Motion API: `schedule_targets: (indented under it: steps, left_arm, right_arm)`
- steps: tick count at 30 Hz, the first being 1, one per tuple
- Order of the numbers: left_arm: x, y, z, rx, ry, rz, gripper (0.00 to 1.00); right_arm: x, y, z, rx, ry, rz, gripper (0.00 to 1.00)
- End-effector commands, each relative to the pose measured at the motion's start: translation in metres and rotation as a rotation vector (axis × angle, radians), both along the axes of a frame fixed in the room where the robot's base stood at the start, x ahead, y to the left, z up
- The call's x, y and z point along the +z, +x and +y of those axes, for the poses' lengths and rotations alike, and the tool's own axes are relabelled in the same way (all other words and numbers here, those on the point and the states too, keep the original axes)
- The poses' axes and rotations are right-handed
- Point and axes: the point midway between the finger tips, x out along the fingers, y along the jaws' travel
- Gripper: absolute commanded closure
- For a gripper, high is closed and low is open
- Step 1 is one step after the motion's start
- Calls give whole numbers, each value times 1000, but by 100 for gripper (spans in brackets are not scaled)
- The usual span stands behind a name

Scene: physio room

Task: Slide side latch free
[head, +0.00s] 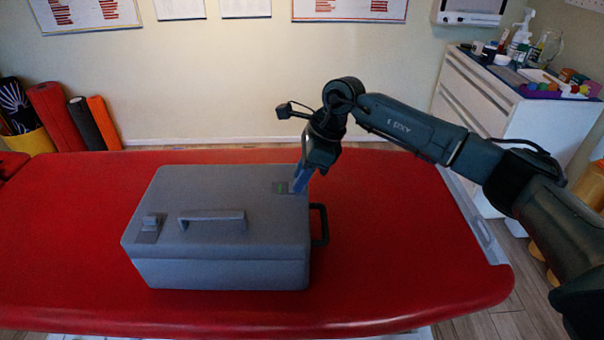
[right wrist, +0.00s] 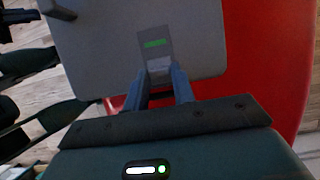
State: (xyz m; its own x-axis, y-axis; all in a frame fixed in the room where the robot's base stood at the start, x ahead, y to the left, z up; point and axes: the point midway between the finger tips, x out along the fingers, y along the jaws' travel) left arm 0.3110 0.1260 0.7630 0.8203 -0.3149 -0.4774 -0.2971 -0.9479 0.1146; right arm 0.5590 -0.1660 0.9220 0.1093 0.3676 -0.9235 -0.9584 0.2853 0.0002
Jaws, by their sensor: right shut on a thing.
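A closed grey case (head: 225,215) lies on the red padded table, with a carry handle (head: 212,221) on its lid. One latch (head: 150,226) sits near the left end of the lid. A second latch, the side latch (head: 281,188), is near the right end and shows a green patch; it also shows in the right wrist view (right wrist: 155,48). My right gripper (head: 299,183) reaches down to this side latch. In the right wrist view its fingers (right wrist: 166,78) are shut on the latch's grey sliding piece. My left gripper is in neither view.
The red table (head: 415,240) is clear around the case. A black side handle (head: 320,225) sticks out from the case's right end. A white drawer cabinet (head: 510,110) with bottles and small items stands at the back right. Rolled mats (head: 55,115) stand at the back left.

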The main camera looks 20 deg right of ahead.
Motion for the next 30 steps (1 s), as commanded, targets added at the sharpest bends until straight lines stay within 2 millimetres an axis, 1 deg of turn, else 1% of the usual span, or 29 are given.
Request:
schedule_targets:
  steps: [6, 13, 14, 15, 22, 30]
  left_arm:
    - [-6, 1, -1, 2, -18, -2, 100]
    - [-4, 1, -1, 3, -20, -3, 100]
    - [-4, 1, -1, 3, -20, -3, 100]
    - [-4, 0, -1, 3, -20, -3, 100]
    - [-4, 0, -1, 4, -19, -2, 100]
    - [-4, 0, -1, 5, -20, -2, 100]
  right_arm:
    - [-1, 8, 26, 1, 1, -2, 100]
    - [1, 8, 26, 0, 1, -1, 100]
    - [1, 8, 26, 0, 1, -1, 74]
    - [1, 8, 26, 0, 1, -1, 71]
    - [0, 8, 26, 0, 0, -1, 53]
    - [2, 8, 25, 0, 0, -1, 53]
